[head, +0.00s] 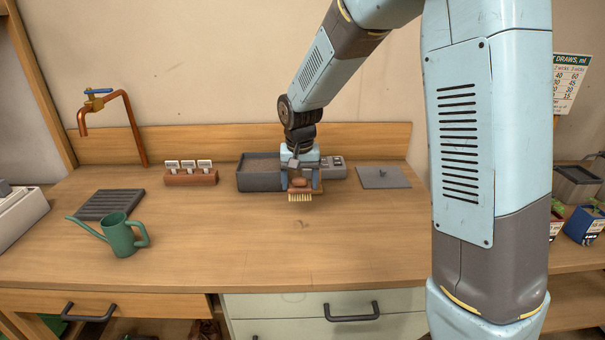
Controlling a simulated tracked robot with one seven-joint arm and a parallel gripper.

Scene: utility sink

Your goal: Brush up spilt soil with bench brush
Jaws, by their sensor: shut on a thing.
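My gripper (300,180) is shut on the bench brush (301,191), in front of the grey soil tray near the back of the wooden bench. The brush has a reddish-brown wooden body and pale bristles (299,198) that point down. I cannot tell whether the bristles touch the bench top or hang just above it.
A green watering can (122,238) and dark slatted rack (110,204) stand left, below a copper tap (112,105). A block with white labels (191,176) stands left of the tray. A grey flat lid (383,177) lies right. The front middle of the bench is clear.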

